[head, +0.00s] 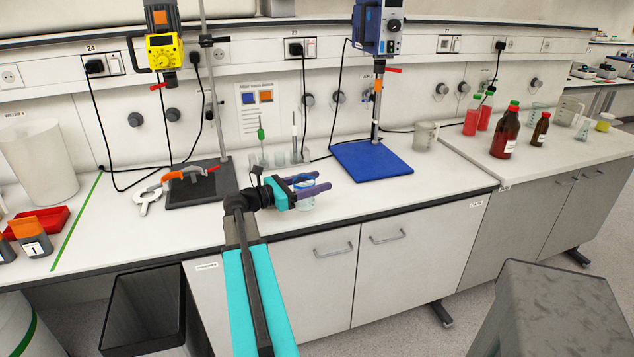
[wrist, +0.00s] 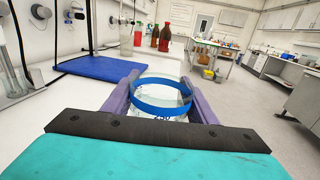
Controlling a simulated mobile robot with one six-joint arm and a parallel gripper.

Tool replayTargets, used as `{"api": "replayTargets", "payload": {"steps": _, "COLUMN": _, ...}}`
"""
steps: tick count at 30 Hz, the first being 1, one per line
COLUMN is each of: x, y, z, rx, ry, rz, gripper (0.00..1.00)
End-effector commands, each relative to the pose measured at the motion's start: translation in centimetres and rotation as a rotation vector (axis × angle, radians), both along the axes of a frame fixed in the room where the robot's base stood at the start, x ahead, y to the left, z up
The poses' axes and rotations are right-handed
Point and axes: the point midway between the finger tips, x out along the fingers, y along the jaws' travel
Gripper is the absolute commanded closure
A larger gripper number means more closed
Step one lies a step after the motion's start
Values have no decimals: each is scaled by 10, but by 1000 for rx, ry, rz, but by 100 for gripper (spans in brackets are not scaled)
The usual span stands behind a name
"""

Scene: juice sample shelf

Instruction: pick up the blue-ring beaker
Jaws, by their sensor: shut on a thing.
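The blue-ring beaker is clear glass with a blue band near its top. In the head view the beaker (head: 305,202) is on or just above the white bench near its front edge; I cannot tell which. My gripper (head: 318,187) has its purple fingers on either side of the beaker and is shut on it. In the wrist view the beaker (wrist: 160,96) stands upright between the fingers of my gripper (wrist: 160,92), with part of a printed number showing. Its lower part is hidden behind the gripper body in the wrist view.
A blue stand base (head: 370,160) lies right of the beaker, and a dark stand base (head: 203,186) lies left. A small rack with tubes (head: 283,158) stands behind. A clear beaker (head: 425,135) and red bottles (head: 506,132) stand further right.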

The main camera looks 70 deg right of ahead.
Motion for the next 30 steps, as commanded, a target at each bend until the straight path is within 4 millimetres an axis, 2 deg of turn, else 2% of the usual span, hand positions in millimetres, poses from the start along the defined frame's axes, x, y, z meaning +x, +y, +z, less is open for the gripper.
{"api": "replayTargets", "payload": {"steps": 12, "x": 0, "y": 13, "z": 2, "rx": -1, "ry": 1, "rz": 0, "gripper": 79}}
{"api": "replayTargets", "payload": {"steps": 30, "x": -1, "y": 15, "z": 2, "rx": -1, "ry": 1, "rz": 0, "gripper": 79}}
